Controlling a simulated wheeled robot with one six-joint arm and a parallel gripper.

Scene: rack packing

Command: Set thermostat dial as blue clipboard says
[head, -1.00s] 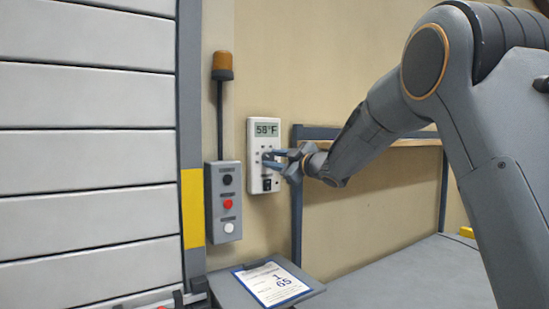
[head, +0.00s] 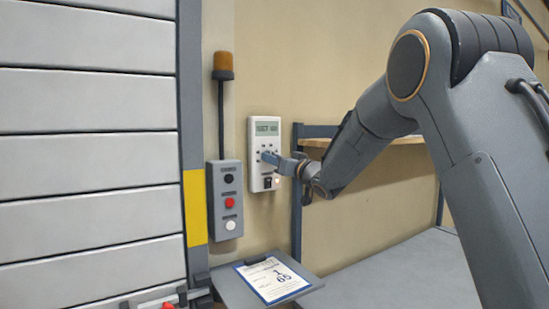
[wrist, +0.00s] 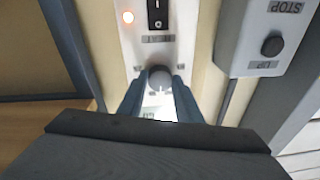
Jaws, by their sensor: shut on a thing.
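The white thermostat (head: 254,182) hangs on the tan wall. Its display (head: 268,128) seems to show "SET" and a number too blurred to read surely. My gripper (head: 268,156) reaches it from the right. In the wrist view my gripper (wrist: 159,88) is shut on the round grey dial (wrist: 160,76), one finger on each side. A white mark shows on the dial's lower part. Beside it are a black switch (wrist: 158,14) and a glowing orange lamp (wrist: 128,17). The blue clipboard (head: 296,293) lies on a grey ledge, its sheet showing a large "1" and "65".
A grey button box (head: 212,190) with black, red and white buttons is left of the thermostat, below an amber beacon (head: 222,62). A slatted door (head: 85,150) fills the left. A blue-framed rack (head: 297,215) stands right of the thermostat, close to my gripper.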

